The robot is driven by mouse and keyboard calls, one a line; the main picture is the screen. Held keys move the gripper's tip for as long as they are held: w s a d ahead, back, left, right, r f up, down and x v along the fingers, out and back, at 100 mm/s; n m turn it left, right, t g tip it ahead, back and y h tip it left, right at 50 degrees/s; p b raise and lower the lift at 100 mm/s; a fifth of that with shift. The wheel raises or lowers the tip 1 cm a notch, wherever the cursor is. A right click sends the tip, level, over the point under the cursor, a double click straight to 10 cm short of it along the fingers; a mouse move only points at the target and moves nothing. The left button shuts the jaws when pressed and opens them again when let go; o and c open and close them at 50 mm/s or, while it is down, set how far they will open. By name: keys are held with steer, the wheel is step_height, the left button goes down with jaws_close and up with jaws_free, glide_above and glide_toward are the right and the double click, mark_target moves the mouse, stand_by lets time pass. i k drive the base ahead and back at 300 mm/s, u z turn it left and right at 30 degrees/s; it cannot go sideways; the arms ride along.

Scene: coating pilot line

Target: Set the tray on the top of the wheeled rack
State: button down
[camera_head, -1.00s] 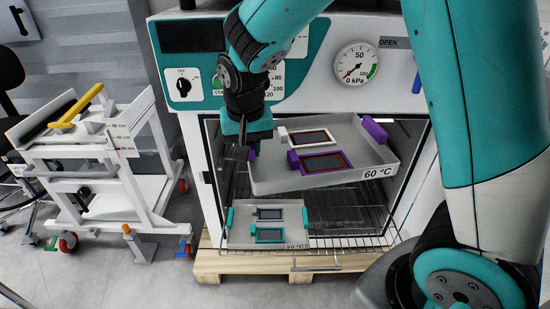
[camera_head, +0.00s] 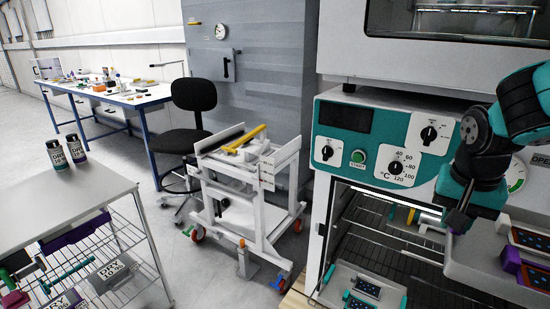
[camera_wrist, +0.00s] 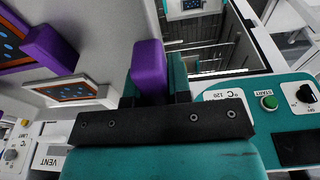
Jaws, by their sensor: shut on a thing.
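The grey tray (camera_head: 478,262) with purple handles is at the right edge of the head view, partly cut off, with framed plates in it. My gripper (camera_head: 458,218) is at its near left end. In the wrist view the fingers (camera_wrist: 150,85) are shut on the tray's purple handle (camera_wrist: 148,65). The tray's grey inside (camera_wrist: 95,30) and orange-edged plates show at upper left. A white rack (camera_head: 70,205) with a flat top and wire shelves stands at the left of the head view, well apart from the tray. Its wheels are out of view.
Two dark cans (camera_head: 67,151) stand at the rack top's far edge; its nearer part is clear. A white wheeled trolley (camera_head: 250,200) with a yellow bar stands between rack and oven (camera_head: 350,125). A teal-handled tray (camera_head: 335,287) sits in the oven. A black chair (camera_head: 192,110) is behind.

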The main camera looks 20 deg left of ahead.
mark_target(42, 207)
steer(key=z, duration=0.7)
steer(key=k, duration=0.95)
steer(key=u, duration=0.35)
steer(key=i, duration=1)
steer(key=u, duration=1.5)
steer(key=i, duration=1.55)
steer(key=u, duration=1.2)
steer(key=i, duration=0.95)
steer(key=u, duration=0.65)
